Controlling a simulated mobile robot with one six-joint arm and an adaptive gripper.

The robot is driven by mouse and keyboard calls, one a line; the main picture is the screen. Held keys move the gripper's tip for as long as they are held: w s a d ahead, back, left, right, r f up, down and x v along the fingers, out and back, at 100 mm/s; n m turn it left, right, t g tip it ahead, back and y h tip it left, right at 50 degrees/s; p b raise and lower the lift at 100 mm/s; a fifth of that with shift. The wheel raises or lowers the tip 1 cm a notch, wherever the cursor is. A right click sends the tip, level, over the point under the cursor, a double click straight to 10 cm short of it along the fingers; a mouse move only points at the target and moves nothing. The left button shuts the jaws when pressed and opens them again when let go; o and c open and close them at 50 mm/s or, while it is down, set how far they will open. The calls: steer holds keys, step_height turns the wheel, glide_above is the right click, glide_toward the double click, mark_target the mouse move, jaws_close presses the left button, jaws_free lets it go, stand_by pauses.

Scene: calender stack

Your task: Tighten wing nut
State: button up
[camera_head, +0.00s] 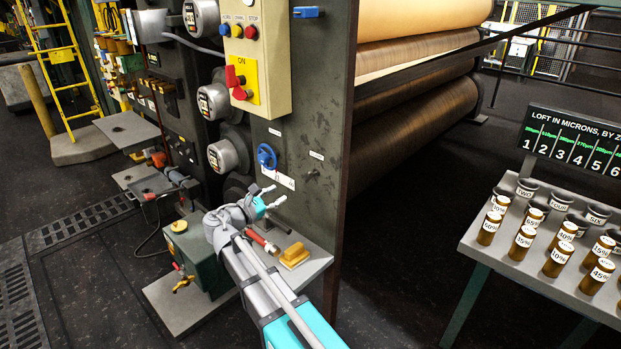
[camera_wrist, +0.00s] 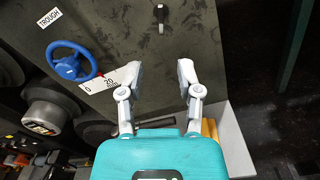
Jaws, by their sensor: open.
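A small dark fitting (camera_head: 312,174), which looks like the wing nut, sticks out of the dark machine panel right of the blue handwheel. In the wrist view the fitting (camera_wrist: 160,17) is at the top centre, beyond the fingertips; its exact shape is too small to tell. My gripper (camera_head: 273,196) is in front of the panel, below the handwheel and to the lower left of the fitting. In the wrist view my gripper (camera_wrist: 160,70) has its two fingers wide apart with nothing between them. It is apart from the fitting.
The blue handwheel (camera_head: 266,156) and a white scale label (camera_head: 278,178) are close to my gripper. Below is a grey shelf (camera_head: 318,262) with a yellow block (camera_head: 294,254) and a red-handled item (camera_head: 262,241). A control box (camera_head: 262,50) is above. A table of brown jars (camera_head: 488,228) stands at right.

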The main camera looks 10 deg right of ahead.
mark_target(307, 178)
steer(key=x, duration=1.3)
steer(key=shift+w+d, duration=0.25)
steer(key=shift+d, duration=0.1)
